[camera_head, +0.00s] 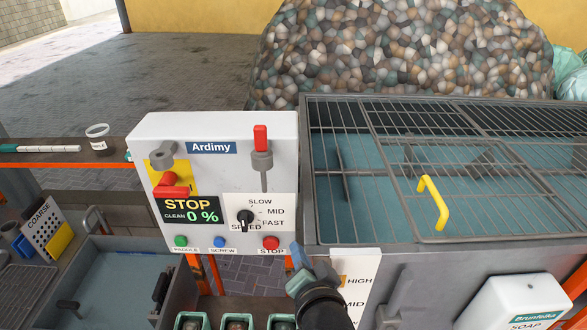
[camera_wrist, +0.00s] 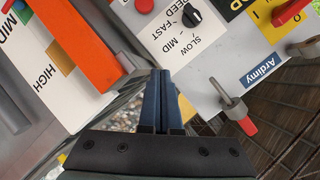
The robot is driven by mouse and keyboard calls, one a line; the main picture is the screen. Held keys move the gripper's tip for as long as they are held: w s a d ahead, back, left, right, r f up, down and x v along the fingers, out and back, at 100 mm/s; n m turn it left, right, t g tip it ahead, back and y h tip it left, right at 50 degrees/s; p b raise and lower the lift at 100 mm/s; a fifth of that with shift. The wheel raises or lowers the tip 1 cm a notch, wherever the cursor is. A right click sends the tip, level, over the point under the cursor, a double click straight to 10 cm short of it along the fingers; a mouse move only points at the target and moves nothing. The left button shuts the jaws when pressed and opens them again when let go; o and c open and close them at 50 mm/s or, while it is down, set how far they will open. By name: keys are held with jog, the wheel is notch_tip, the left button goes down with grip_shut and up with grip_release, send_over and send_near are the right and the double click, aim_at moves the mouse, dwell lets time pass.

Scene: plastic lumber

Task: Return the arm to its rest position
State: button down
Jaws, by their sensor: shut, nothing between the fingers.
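My gripper (camera_head: 296,254) is in front of the lower right corner of the white Ardimy control panel (camera_head: 225,130), near the red STOP button (camera_head: 271,242). In the wrist view, my gripper's (camera_wrist: 161,78) two dark blue fingers lie together, shut and empty. The panel (camera_wrist: 215,60) fills much of the right side of that view, turned on its side. I cannot tell whether the fingertips touch anything. My wrist hides part of the HIGH/MID label plate (camera_head: 357,285) in the head view.
A barred tank (camera_head: 310,200) with a yellow handle (camera_head: 432,202) stands to the right, with a soap box (camera_head: 515,302) on its front. A sink basin (camera_head: 125,280) lies at lower left. A red-capped lever (camera_head: 261,150) sticks out from the panel. A pile (camera_head: 390,50) stands behind.

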notch_tip(320, 180, up, 25)
jog(key=s+n+t+h+b, duration=0.1)
jog(key=s+n+t+b, duration=0.1)
jog(key=n+t+b, duration=0.4)
jog(key=s+r+n+t+h, duration=0.1)
jog(key=s+r+t, duration=0.6)
jog(key=s+r, duration=0.5)
notch_tip(320, 180, up, 4)
jog(key=shift+a+r+n+t+h, duration=0.1)
jog(key=shift+a+n+t+h, duration=0.2)
jog(key=shift+t, duration=0.1)
